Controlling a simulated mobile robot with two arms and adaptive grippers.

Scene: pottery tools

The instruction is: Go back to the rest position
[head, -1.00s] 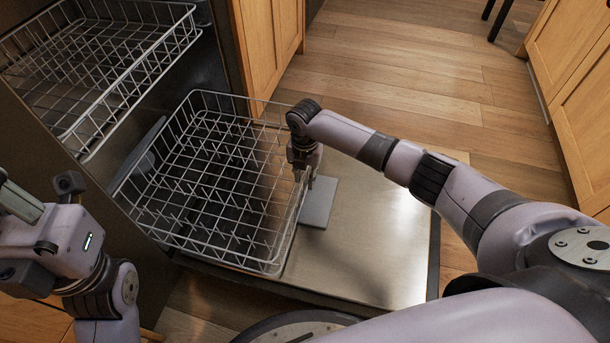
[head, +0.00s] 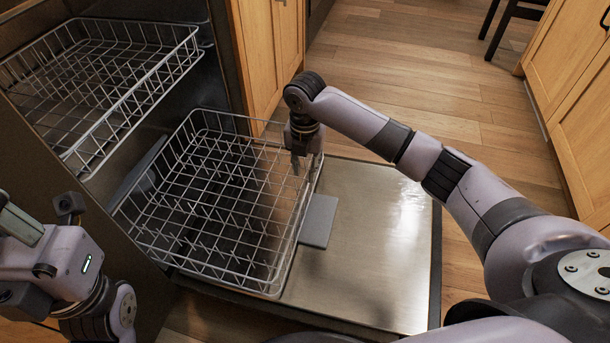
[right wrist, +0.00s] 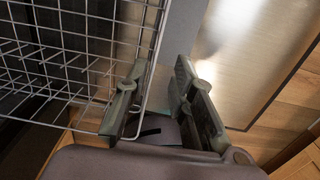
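My right gripper (head: 296,168) is over the right side of the lower dishwasher rack (head: 185,257), pointing down. In the right wrist view its two fingers (right wrist: 165,105) stand apart. The rack's rim wire shows between them in that view, and I see nothing gripped. My left gripper (head: 12,215) is at the left edge of the head view, partly cut off. Its opening cannot be made out.
A flat grey piece (head: 319,222) lies by the rack's right side on the open dishwasher door (head: 375,250). The upper rack (head: 95,140) is at the upper left. Wooden cabinets (head: 565,75) stand at the right. Wooden floor lies beyond the door.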

